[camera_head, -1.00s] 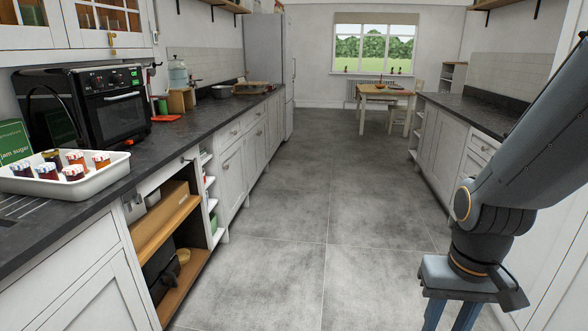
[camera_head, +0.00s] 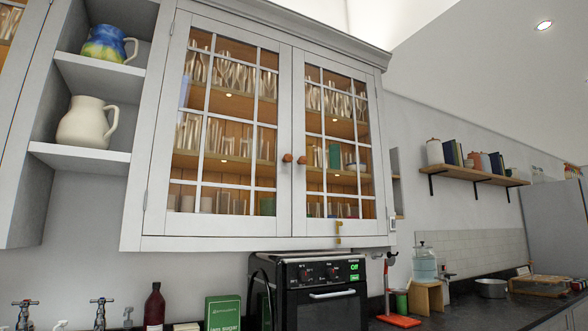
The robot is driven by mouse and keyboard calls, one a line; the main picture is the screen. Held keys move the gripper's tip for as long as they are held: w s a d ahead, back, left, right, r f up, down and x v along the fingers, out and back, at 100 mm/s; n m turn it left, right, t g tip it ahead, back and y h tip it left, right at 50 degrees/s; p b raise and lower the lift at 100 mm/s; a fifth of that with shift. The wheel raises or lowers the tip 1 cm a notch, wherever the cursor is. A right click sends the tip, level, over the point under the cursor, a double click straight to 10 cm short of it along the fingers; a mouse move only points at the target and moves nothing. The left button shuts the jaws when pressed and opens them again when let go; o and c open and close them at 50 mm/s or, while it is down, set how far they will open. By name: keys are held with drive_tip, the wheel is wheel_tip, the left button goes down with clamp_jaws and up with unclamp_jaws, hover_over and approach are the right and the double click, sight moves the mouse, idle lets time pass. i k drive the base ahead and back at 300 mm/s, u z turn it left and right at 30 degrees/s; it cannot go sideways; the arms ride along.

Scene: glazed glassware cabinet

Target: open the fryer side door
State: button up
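A glazed wall cabinet (camera_head: 293,229) has two shut doors with white glazing bars. The left door (camera_head: 160,170) and the right door (camera_head: 298,190) each have a round brown knob near the middle, the left knob (camera_head: 287,158) and the right knob (camera_head: 302,160). The right door hangs above the black fryer-like oven appliance (camera_head: 325,309), whose display is lit green. A brass catch (camera_head: 338,232) sits at the right door's lower edge; whether it is fastened is unclear. Glassware shows behind the panes. My gripper is not in view.
Open shelves left of the cabinet hold a cream jug (camera_head: 86,123) and a painted jug (camera_head: 105,45). Below, a dark bottle (camera_head: 154,308) and a green jam sugar box (camera_head: 222,313) stand beside the appliance. A wall shelf (camera_head: 470,174) is further right. The space before the doors looks clear.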

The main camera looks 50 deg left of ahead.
sight(301, 226)
drive_tip(key=u, duration=0.7)
drive_tip(key=i, duration=1.6)
drive_tip(key=u, duration=0.7)
